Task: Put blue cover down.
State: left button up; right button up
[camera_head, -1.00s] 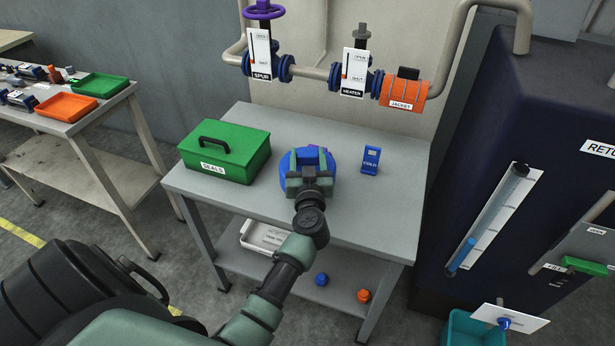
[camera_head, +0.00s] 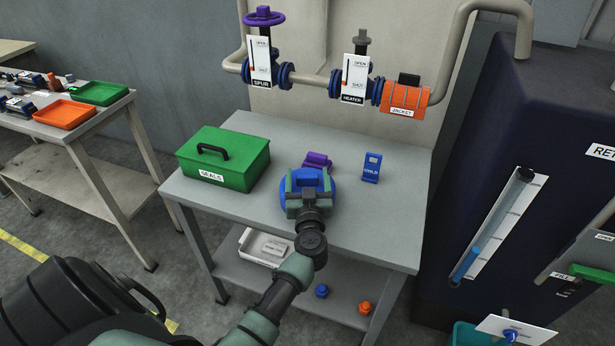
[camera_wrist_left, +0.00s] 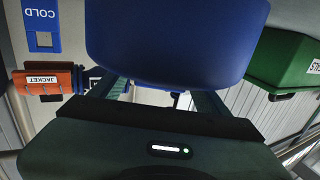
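The blue cover (camera_head: 325,203) is a round blue piece over the grey table in the head view, near its front middle. It also fills the top middle of the left wrist view (camera_wrist_left: 175,45). My left gripper (camera_head: 308,183) is shut on the blue cover, with its green fingers on either side of the blue part on top. I cannot tell whether the cover touches the table or hangs just above it. My right gripper is not in view.
A purple object (camera_head: 318,160) sits just behind the cover. A green SEALS box (camera_head: 235,172) stands left and a blue COLD stand (camera_head: 372,167) right. The grey table (camera_head: 385,225) is clear at front right. A white tray (camera_head: 262,247) is on the shelf below.

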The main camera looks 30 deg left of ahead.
pick_arm(q)
jog(key=shift+r, duration=0.15)
jog(key=v, duration=1.2)
dwell(1.2)
